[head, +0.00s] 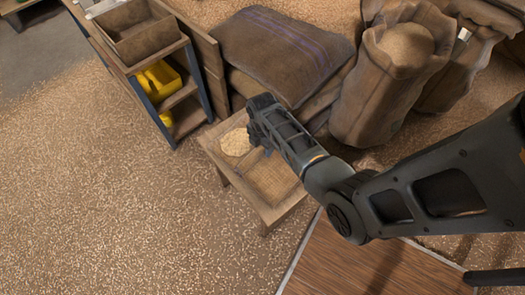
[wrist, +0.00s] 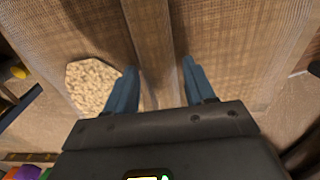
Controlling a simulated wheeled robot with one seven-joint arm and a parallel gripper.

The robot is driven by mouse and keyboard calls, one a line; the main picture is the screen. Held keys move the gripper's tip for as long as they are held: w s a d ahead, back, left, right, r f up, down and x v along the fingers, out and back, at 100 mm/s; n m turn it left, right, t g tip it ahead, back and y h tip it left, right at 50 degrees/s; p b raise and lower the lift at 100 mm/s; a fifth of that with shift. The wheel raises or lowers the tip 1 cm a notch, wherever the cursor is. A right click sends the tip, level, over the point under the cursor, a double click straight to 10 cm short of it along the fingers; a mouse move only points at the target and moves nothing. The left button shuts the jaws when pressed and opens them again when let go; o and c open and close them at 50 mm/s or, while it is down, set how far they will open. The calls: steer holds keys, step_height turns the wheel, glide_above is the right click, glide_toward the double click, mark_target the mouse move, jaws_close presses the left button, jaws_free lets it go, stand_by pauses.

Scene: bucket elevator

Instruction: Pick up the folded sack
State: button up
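A brown sack with purple stripes (head: 280,52) lies flat on other sacks at the top middle of the head view. I cannot tell whether it is folded, and no other plainly folded sack shows. My gripper (head: 258,140) is over a low wooden frame with mesh panels (head: 278,212), in front of the sack pile and apart from the striped sack. In the wrist view my gripper (wrist: 159,68) has its two blue fingers spread, with nothing held between them. The frame's wooden middle bar (wrist: 152,30) shows behind the gap. My arm hides part of the frame.
A round patch of grain (head: 236,142) lies on the frame; it also shows in the wrist view (wrist: 92,84). Upright open sacks (head: 385,85) stand at right. A shelf unit (head: 150,70) with a yellow bin (head: 160,80) stands at left. The grain-strewn floor (head: 110,200) is clear.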

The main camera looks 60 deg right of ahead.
jaws_close()
steer(key=shift+r, duration=0.1)
stand_by(0.5)
